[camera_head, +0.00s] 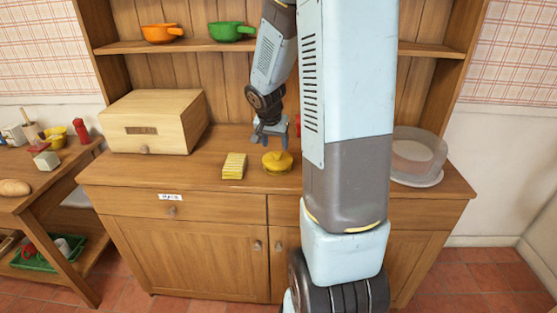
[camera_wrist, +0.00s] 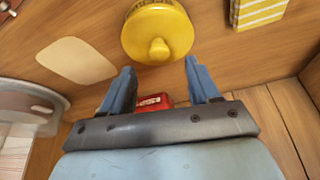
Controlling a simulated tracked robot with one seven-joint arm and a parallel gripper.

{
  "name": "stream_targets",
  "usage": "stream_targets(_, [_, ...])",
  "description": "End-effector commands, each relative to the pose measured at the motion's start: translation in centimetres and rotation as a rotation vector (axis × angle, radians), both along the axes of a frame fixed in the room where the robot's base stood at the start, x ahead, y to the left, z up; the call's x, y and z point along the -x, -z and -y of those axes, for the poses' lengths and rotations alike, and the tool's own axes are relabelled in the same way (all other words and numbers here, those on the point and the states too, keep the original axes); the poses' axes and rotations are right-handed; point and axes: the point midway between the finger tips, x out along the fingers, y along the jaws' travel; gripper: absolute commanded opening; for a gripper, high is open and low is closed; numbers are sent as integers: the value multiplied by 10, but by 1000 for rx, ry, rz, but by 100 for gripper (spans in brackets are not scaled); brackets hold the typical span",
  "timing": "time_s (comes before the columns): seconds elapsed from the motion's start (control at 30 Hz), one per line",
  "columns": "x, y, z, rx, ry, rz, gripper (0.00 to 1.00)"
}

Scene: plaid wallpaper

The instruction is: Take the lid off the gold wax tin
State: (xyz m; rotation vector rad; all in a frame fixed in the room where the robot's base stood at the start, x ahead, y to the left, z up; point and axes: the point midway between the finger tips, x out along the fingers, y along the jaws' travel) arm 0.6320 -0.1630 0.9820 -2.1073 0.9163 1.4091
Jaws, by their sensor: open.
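The gold wax tin (camera_head: 277,164) stands on the wooden counter, its round yellow lid on top with a small knob. In the wrist view the lid (camera_wrist: 157,36) shows from above at the top centre, the knob towards me. My gripper (camera_head: 270,138) hangs above the counter, just behind and slightly left of the tin in the head view. In the wrist view my gripper's two blue fingers (camera_wrist: 160,72) are apart, with nothing between them at their tips. The lid lies beyond the fingertips, apart from them.
A yellow striped cloth (camera_head: 234,166) lies left of the tin. A wooden bread box (camera_head: 155,121) stands further left, a clear-domed cake dish (camera_head: 417,157) at right. A red object (camera_wrist: 154,101) lies behind the fingers. A shelf (camera_head: 205,46) with two pots runs above.

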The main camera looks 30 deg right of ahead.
Motion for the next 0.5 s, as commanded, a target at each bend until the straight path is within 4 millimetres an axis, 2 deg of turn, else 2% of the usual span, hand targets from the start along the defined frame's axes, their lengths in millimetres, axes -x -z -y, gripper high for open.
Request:
stream_targets(0.23, [-2,12,4,-1,0,-1,61])
stream_targets(0.5, [-10,42,13,-1,-1,-2,61])
